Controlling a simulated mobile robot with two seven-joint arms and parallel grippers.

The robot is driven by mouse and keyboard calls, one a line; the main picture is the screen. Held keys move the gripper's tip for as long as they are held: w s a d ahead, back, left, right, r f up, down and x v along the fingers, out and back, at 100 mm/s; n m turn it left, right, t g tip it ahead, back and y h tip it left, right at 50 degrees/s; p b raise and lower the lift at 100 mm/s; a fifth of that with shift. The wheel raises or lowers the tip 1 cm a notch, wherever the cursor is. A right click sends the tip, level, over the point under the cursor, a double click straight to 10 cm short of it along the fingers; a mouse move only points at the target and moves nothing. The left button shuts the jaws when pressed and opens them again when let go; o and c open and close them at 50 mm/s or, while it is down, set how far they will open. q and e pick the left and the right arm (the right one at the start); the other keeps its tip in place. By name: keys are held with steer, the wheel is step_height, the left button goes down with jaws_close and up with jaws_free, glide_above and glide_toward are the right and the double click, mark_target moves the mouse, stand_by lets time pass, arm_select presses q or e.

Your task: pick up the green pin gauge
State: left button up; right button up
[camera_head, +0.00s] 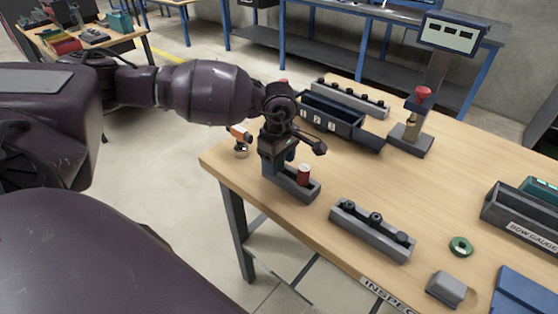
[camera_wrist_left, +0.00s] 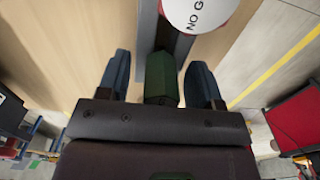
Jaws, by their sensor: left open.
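The green pin gauge (camera_wrist_left: 161,78) shows in the left wrist view as a dark green block between the two blue fingers of my left gripper (camera_wrist_left: 160,80). A gap shows on each side of it, so the open fingers straddle it without gripping. In the head view my left gripper (camera_head: 279,160) points down over the left end of a small grey holder (camera_head: 284,186), and hides the green gauge there. A red gauge (camera_head: 303,175) stands in the same holder; its white top marked "NO G…" (camera_wrist_left: 195,12) shows in the wrist view. My right gripper is not in view.
A grey rack with black knobs (camera_head: 372,231) lies in front, and a dark numbered bin (camera_head: 332,120) stands behind. A gauge stand with a red knob (camera_head: 411,137) is farther right. A green ring (camera_head: 461,247) lies near the front.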

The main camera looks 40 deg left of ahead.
arm_select(q)
steer(key=shift+r, duration=0.1)
steer(key=c, duration=1)
